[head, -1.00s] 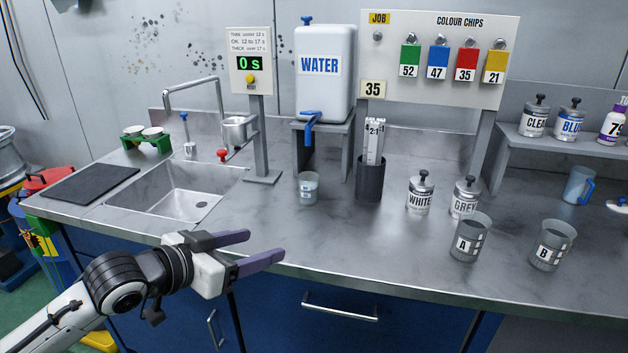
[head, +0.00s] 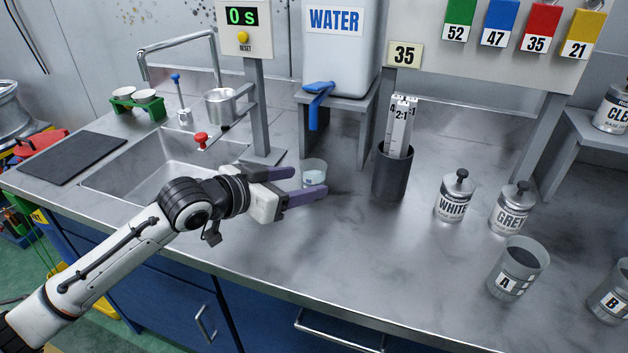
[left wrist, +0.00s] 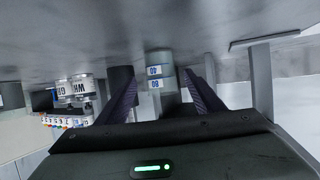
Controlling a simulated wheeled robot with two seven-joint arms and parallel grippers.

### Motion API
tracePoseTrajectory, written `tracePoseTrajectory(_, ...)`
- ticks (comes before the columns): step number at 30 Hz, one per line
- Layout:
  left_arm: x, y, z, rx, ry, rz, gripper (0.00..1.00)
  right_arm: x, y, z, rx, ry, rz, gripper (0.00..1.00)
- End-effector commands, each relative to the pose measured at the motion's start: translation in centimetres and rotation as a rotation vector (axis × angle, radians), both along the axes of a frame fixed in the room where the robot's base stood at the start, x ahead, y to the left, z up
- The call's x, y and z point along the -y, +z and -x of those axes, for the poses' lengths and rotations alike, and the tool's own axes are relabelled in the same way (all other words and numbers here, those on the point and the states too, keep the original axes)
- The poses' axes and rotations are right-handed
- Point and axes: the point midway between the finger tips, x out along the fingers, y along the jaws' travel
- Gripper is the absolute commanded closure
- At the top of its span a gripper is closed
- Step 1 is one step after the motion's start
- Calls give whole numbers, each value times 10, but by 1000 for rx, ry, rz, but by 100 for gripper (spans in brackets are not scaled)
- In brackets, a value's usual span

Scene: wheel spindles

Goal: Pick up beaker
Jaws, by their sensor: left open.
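The beaker (head: 314,168) is a small clear cup with pale contents, standing upright on the steel counter below the water tank. My left gripper (head: 309,182) is open, with its purple fingers reaching around it; the near finger hides its lower part. In the left wrist view, which is upside down, the beaker (left wrist: 159,72) shows marks 40 and 80 and appears between the tips of the open fingers (left wrist: 165,90). I cannot tell whether either finger touches it. My right gripper is not in view.
A dark holder (head: 391,175) with paddles stands right of the beaker. The timer post (head: 258,110) and water tank stand (head: 340,120) are behind. WHITE (head: 454,197) and GREY (head: 510,210) tins and cup A (head: 517,270) stand to the right. The sink (head: 130,190) is left.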

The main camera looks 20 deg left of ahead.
Motion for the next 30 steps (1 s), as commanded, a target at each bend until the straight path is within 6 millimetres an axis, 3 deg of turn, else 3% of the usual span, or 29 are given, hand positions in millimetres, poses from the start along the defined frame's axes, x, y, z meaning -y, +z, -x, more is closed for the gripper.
tracePoseTrajectory(10, 16, -23, -37, -1, 0, 0, 39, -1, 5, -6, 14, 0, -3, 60)
tracePoseTrajectory(19, 18, -26, -41, -1, 0, -1, 39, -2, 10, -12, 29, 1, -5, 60)
tracePoseTrajectory(20, 18, -26, -41, -1, 0, -1, 40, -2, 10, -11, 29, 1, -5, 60)
tracePoseTrajectory(28, 18, -26, -41, -1, 0, -1, 85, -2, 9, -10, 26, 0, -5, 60)
tracePoseTrajectory(30, 18, -25, -41, 0, 0, -1, 85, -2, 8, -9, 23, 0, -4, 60)
